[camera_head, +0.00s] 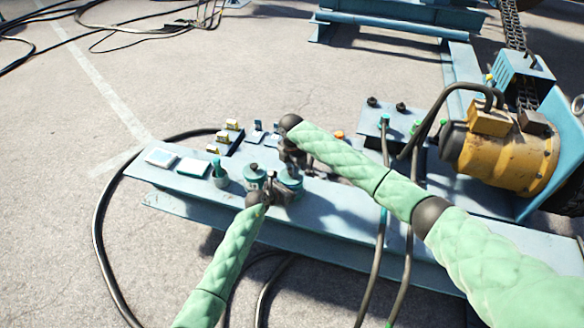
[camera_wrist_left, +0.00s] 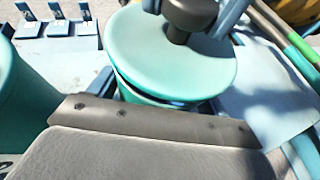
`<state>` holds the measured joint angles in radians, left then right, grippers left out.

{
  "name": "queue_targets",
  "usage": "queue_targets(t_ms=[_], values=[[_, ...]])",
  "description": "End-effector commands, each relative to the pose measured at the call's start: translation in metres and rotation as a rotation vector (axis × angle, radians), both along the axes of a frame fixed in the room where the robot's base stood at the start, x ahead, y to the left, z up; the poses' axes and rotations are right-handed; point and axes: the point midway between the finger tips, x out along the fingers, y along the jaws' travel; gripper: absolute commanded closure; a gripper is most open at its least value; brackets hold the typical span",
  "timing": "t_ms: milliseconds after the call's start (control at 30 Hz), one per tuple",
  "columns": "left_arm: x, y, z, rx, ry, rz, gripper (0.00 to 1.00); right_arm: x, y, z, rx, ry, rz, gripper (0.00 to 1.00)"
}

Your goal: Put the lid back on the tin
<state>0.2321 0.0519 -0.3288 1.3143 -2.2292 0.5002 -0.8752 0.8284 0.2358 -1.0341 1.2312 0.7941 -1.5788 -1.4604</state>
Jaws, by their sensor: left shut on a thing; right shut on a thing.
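A teal tin (camera_head: 291,187) stands on the blue beam; in the left wrist view its wall (camera_wrist_left: 140,92) shows below the lid. The round teal lid (camera_wrist_left: 150,50) has a dark knob (camera_wrist_left: 190,14).
A second teal tin (camera_head: 253,178) with a knob stands close on the left. Hanging cables (camera_head: 382,240) and a yellow motor (camera_head: 505,158) are on the right.

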Motion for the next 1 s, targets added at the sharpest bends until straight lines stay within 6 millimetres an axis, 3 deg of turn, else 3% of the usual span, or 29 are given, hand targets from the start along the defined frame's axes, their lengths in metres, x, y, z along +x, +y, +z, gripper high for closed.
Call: queue_targets(t_ms=[1000], values=[[0.0,0.0,0.0,0.0,0.0,0.0,0.63,0.0,0.0,-0.012,0.0,0.0,0.0,0.98]])
